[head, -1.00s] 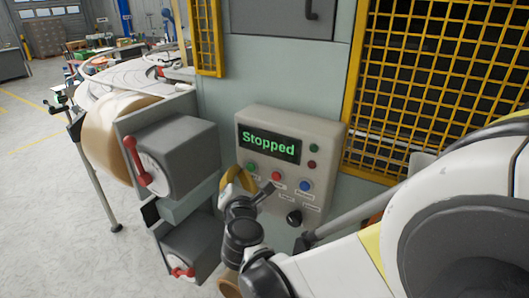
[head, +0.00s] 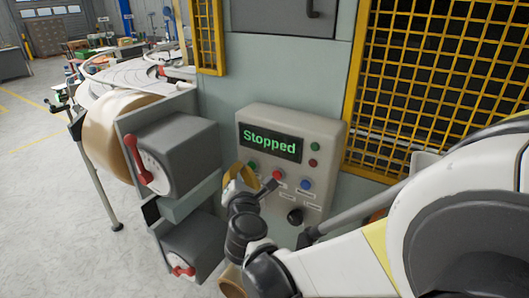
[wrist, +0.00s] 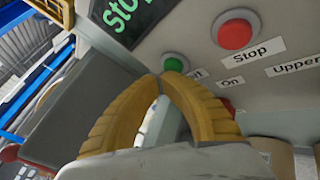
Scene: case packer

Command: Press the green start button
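The control panel (head: 322,137) is a light box with a display (head: 270,143) reading "Stopped". A green button (head: 252,164) sits below the display at the left of a row, with a red button (head: 278,174) and a blue button (head: 305,184) to its right. My gripper (head: 243,168) is in front of the panel, just left of the green button. In the wrist view, its two yellow finger tips (wrist: 160,77) meet and hold nothing. The green button (wrist: 173,64) shows just beyond the tips. I cannot tell whether they touch it.
The red button in the wrist view (wrist: 235,31) carries the label "Stop". A black knob (head: 295,216) is lower on the panel. Grey boxes with red handles (head: 178,155) stand close at the left. A yellow mesh guard (head: 440,85) is at the right.

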